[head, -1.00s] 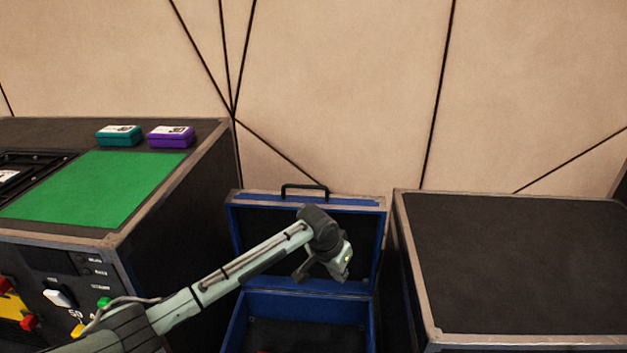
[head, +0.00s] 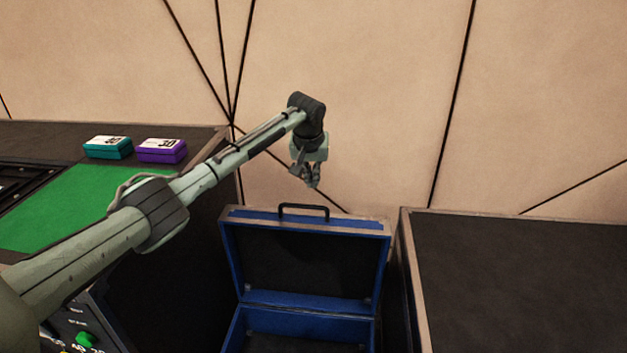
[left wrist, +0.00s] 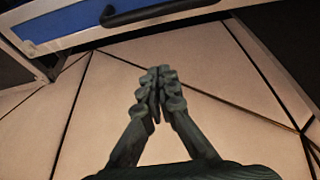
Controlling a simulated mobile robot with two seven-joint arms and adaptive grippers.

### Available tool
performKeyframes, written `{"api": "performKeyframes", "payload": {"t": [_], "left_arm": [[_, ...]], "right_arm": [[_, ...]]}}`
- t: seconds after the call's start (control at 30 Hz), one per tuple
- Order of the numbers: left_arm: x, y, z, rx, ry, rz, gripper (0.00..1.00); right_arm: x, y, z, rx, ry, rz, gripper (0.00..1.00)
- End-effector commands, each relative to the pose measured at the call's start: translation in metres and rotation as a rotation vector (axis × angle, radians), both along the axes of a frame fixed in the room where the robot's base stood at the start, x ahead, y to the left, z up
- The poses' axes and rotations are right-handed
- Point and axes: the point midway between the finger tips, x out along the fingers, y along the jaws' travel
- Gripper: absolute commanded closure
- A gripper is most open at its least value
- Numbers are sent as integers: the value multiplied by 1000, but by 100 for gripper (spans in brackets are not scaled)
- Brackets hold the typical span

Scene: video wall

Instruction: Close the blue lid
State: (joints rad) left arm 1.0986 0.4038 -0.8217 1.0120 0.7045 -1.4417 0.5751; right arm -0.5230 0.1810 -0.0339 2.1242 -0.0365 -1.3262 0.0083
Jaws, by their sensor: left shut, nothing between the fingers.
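A blue case with a dark lining stands open, low between two dark cabinets. Its blue lid (head: 305,259) is raised upright, with a black handle (head: 303,211) on its top edge. The lid's blue edge (left wrist: 85,22) and black handle (left wrist: 160,10) also show along the top of the left wrist view. My left gripper (head: 313,183) hangs above the lid's top edge, near the handle and apart from it, in front of the wall. In the left wrist view its fingertips (left wrist: 160,88) meet with nothing between them. My right gripper is in neither view.
The left cabinet carries a green panel (head: 62,207), a teal box (head: 108,148) and a purple box (head: 161,151). A black-topped cabinet (head: 530,285) stands close on the case's right. The panelled wall (head: 390,100) rises behind.

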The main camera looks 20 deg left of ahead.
Motion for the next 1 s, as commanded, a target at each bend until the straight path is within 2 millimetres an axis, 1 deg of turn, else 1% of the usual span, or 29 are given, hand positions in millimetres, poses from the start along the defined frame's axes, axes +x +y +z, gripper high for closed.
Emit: {"api": "performKeyframes", "payload": {"t": [0.03,0.1,0.3,0.47,0.5,0.57,0.8,1.0], "left_arm": [[3,0,-11,-1,3,0,100],[8,1,-23,1,2,-1,100],[19,3,-50,1,0,-2,100],[26,4,-69,1,1,-2,100],[24,5,-66,1,-2,-3,100],[19,4,-65,1,-3,-5,100],[1,0,-66,2,-3,-5,100],[-12,-3,-67,1,-2,-3,100]], "right_arm": [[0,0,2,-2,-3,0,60],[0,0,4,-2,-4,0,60],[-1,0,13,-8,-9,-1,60],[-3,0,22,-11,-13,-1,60],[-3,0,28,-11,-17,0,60],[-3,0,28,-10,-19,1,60],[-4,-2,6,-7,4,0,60],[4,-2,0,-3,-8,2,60]]}}
